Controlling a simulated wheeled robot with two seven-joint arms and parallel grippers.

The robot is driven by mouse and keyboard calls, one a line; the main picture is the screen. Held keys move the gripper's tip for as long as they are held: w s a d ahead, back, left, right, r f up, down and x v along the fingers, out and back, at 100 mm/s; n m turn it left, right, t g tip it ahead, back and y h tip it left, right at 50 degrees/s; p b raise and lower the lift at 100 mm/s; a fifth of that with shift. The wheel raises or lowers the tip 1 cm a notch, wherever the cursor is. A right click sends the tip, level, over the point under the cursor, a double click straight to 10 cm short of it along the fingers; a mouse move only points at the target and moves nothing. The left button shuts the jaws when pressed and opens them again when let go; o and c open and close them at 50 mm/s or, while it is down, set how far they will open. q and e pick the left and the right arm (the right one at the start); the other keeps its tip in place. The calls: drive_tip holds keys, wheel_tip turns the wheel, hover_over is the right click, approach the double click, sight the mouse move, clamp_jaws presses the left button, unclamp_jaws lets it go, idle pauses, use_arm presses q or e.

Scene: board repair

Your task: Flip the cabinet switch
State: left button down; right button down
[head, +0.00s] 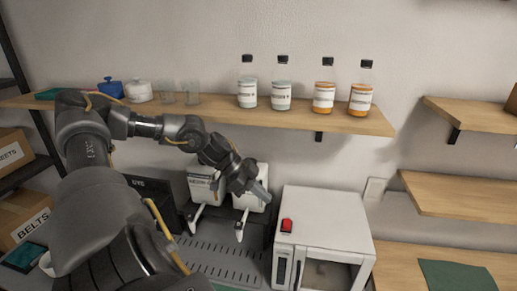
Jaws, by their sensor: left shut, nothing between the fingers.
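The white cabinet (325,219) stands on the work surface right of centre, with a dark window in its front. A red switch (287,225) sits on its top near the front left corner. My left gripper (264,197) is shut and empty. In the picture it is up and left of the red switch, apart from it, in front of white equipment. My right gripper is not in view.
A wooden shelf (215,107) above holds several bottles (324,92), glasses and small jars. White devices (203,188) stand behind my left arm. A slotted dark panel (222,258) lies left of the cabinet. Wooden shelves (460,196) are at right.

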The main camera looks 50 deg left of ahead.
use_arm(q)
drive_tip(key=shift+v, duration=0.9)
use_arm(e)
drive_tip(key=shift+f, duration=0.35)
use_arm(q)
drive_tip(key=shift+d, duration=0.1)
